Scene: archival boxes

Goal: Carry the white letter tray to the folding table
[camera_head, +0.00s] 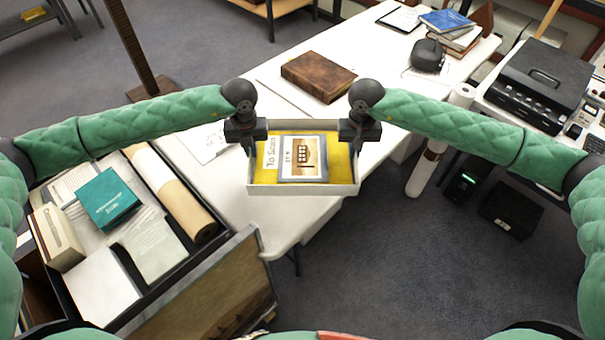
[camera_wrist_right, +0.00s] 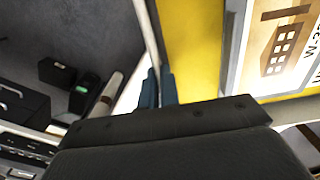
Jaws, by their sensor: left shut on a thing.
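The white letter tray (camera_head: 300,189) is level in the middle of the head view, in front of my body. It has a yellow bottom and holds a framed building picture (camera_head: 303,158) and a paper slip marked "To Scan". My left gripper (camera_head: 249,143) is shut on the tray's left wall. My right gripper (camera_head: 354,141) is at the right wall; in the right wrist view the wall runs between its two close fingers (camera_wrist_right: 158,88). The white-topped folding table (camera_head: 222,195) lies under and behind the tray. Whether the tray touches it is hidden.
A brown leather book (camera_head: 317,76) lies on the table behind the tray. A dark headset-like object (camera_head: 428,54) and stacked books (camera_head: 452,28) are farther back. An open box (camera_head: 150,295) with papers and a teal box stands at left. A printer (camera_head: 540,80) is at right.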

